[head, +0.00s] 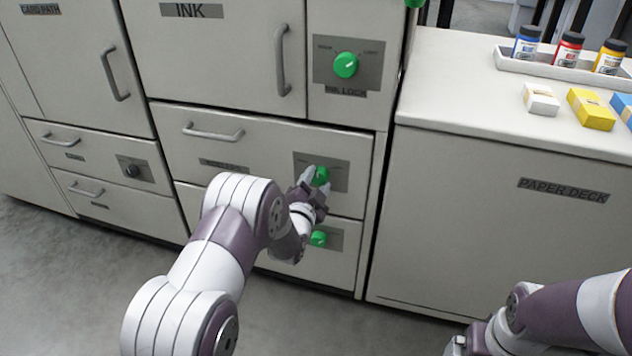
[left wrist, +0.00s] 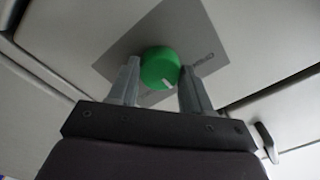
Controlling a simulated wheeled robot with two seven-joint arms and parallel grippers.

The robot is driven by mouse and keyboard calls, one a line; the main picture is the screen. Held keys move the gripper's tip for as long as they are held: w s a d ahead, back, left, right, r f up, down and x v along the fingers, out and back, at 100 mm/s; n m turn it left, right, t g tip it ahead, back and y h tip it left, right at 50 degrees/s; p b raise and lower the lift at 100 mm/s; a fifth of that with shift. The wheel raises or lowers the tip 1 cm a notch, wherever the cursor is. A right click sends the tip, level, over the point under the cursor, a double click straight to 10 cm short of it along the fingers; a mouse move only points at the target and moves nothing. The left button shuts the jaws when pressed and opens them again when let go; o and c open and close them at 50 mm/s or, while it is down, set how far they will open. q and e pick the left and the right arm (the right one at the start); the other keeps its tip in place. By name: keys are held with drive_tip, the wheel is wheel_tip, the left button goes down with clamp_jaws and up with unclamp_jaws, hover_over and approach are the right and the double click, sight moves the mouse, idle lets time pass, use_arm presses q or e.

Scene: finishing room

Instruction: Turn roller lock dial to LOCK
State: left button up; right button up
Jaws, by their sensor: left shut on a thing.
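The roller lock dial (head: 321,175) is a round green knob on a grey plate (head: 337,180), on the middle drawer front under the INK panel. My left gripper (head: 313,183) is at this dial with its fingers on either side of it, shut on it. In the left wrist view the green dial (left wrist: 160,68) sits between the two fingertips, and a white mark shows on its lower right. The plate's lettering is too small or turned to read. My right gripper (head: 468,343) is at the bottom edge, far from the dial, and its fingers are not clearly shown.
Another green dial (head: 345,65) is above, on the INK LOCK plate. A third green dial (head: 319,238) is just below my left gripper. A drawer handle (head: 213,133) sticks out at left. The PAPER DECK counter (head: 450,75) carries bottles in a tray (head: 560,70) and small boxes.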

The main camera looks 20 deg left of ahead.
use_arm(q)
drive_tip(key=m, duration=0.5)
drive_tip(key=shift+m, duration=0.3)
drive_tip(key=shift+m+p, duration=0.3)
drive_tip(key=shift+m, duration=2)
drive_tip(key=shift+f, duration=0.1)
drive_tip(key=o, duration=1)
drive_tip(key=shift+o, duration=0.2)
drive_tip(key=shift+s, duration=0.1)
drive_tip(key=s+p, duration=0.4)
drive_tip(key=s, duration=0.8)
drive_tip(key=shift+s+a, duration=0.25)
drive_tip(key=shift+s, duration=0.05)
